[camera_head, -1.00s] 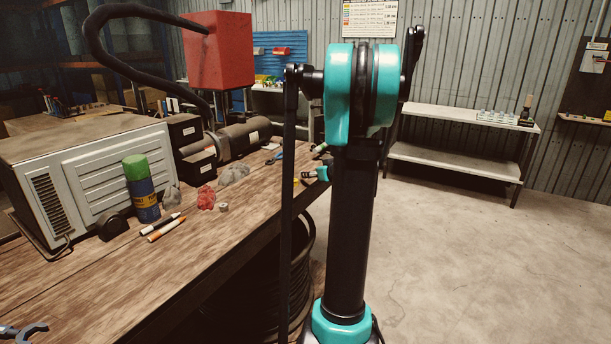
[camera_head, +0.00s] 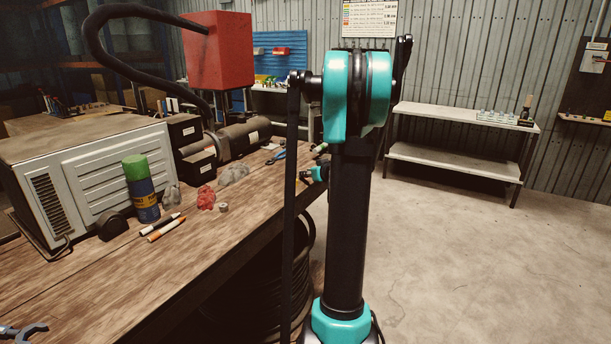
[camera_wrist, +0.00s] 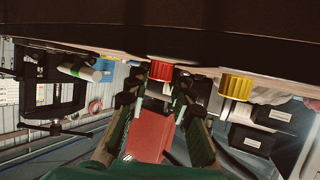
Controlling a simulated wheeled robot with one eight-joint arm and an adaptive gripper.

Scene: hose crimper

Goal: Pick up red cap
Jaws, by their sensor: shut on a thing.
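The red cap (camera_wrist: 161,71) shows in the wrist view, where the picture is upside down. It sits between the fingertips of my gripper (camera_wrist: 159,84), which is shut on it. The cap is close to the wooden bench edge; I cannot tell whether it still touches the bench. In the head view my gripper (camera_head: 318,173) is small, at the bench's far right edge, partly behind my arm. The red cap cannot be made out there.
A yellow cap (camera_wrist: 236,87) is beside the red one in the wrist view. The wooden bench (camera_head: 130,265) holds a grey metal-cased unit (camera_head: 105,170), a green-topped can (camera_head: 141,188), markers and a motor (camera_head: 243,137). A red box (camera_head: 218,50) stands behind. Floor at right is clear.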

